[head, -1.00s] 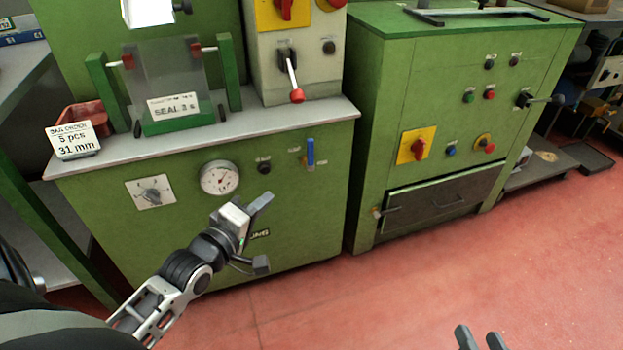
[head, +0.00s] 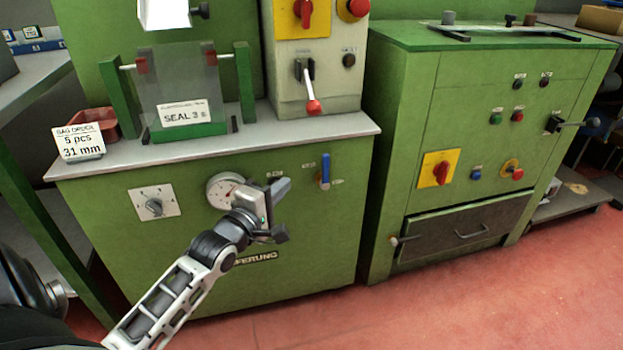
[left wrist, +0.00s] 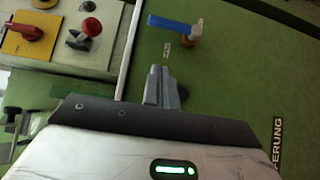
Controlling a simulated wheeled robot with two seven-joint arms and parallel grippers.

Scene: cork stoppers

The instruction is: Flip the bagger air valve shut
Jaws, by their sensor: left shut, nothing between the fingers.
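The bagger air valve is a blue lever (head: 325,168) on the green bagger front, right of the gauge. Its handle points up, with a small label on either side of its lower end. In the left wrist view the blue handle (left wrist: 178,24) lies across the top, joined to a brass-coloured pivot (left wrist: 194,33). My left gripper (head: 285,187) is shut and empty, left of and slightly below the lever in the head view, apart from it. Its fingers (left wrist: 160,73) lie together in the left wrist view, pointing toward the valve. My right gripper is out of view.
A round gauge (head: 223,189) is partly hidden behind my left gripper. A rotary switch (head: 154,204) is further left. A red-knobbed lever (head: 313,106) hangs above the valve near the counter edge (head: 345,133). A second green cabinet (head: 395,170) stands to the right.

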